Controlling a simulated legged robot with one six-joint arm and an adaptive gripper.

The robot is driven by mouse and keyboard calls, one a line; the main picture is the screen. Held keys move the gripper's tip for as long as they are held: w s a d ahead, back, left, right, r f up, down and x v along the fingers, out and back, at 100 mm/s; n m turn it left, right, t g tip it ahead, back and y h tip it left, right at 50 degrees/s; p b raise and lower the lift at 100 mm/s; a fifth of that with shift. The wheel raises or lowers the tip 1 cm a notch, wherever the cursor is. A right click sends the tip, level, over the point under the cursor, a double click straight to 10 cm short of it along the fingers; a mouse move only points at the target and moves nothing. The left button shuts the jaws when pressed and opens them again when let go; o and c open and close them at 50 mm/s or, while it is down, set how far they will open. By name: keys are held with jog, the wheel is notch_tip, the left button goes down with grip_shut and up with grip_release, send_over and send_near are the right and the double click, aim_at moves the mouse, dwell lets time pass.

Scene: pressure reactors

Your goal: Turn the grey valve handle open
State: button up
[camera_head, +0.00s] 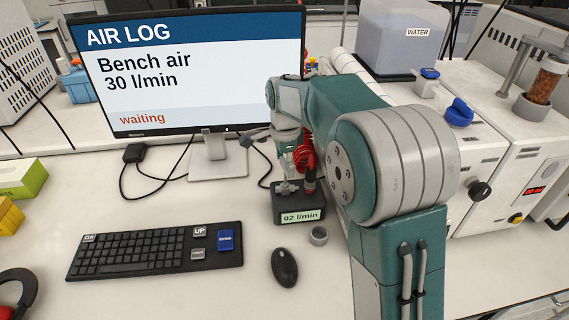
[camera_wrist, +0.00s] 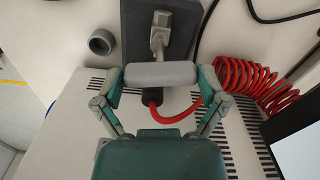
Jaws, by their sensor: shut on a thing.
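The grey valve handle (camera_wrist: 160,74) is a light grey bar across the middle of the wrist view. A grey stem (camera_wrist: 158,42) joins it to a dark valve block (camera_wrist: 130,30). My gripper (camera_wrist: 160,79) has one finger at each end of the bar and is shut on it. In the head view the dark valve block (camera_head: 299,211) stands on the bench and reads "02 l/min". My arm and gripper hide much of the handle there. A red hose (camera_wrist: 187,114) runs from a black fitting below the bar.
A monitor (camera_head: 190,70) reads "Bench air 30 l/min" and "waiting". A keyboard (camera_head: 150,250), a mouse (camera_head: 284,267) and a loose grey ring (camera_head: 318,236) lie in front. A coiled red hose (camera_wrist: 245,82) is close to my gripper's right. White equipment (camera_head: 480,130) stands at right.

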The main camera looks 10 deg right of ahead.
jog(key=n, duration=0.4)
jog(key=shift+n, duration=0.3)
jog(key=n, duration=0.3)
jog(key=shift+w+n, duration=0.1)
jog(key=shift+n, duration=0.2)
jog(key=n, duration=0.3)
jog(key=shift+n, duration=2.1)
jog(key=o, duration=0.8)
jog(key=shift+r, duration=0.1)
